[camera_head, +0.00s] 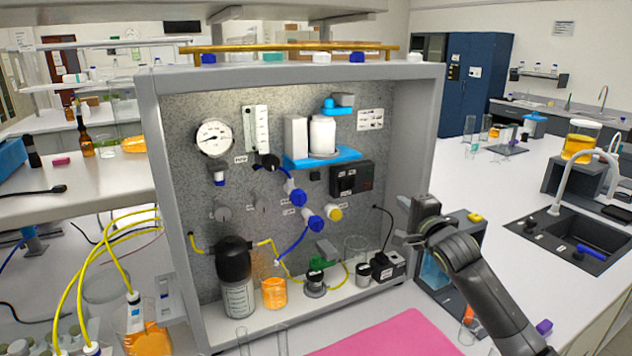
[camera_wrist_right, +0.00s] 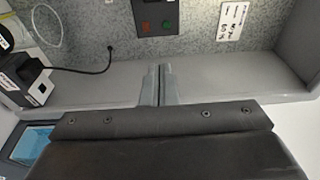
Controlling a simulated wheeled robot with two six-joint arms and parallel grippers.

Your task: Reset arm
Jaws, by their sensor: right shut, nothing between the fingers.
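My right arm comes in from the lower right in the head view. Its gripper (camera_head: 400,238) is at the right edge of the membrane rig (camera_head: 420,110), in front of the frame's right post. In the right wrist view the two fingers (camera_wrist_right: 160,85) are together with nothing between them, over the rig's grey ledge (camera_wrist_right: 105,82). My left arm and gripper are not in view.
The rig's panel holds a gauge (camera_head: 214,138), blue valves (camera_head: 296,192) and a black control box (camera_head: 352,179). An orange beaker (camera_head: 274,292) stands on its ledge. A pink mat (camera_head: 390,335) lies in front; a sink (camera_head: 570,240) is at right.

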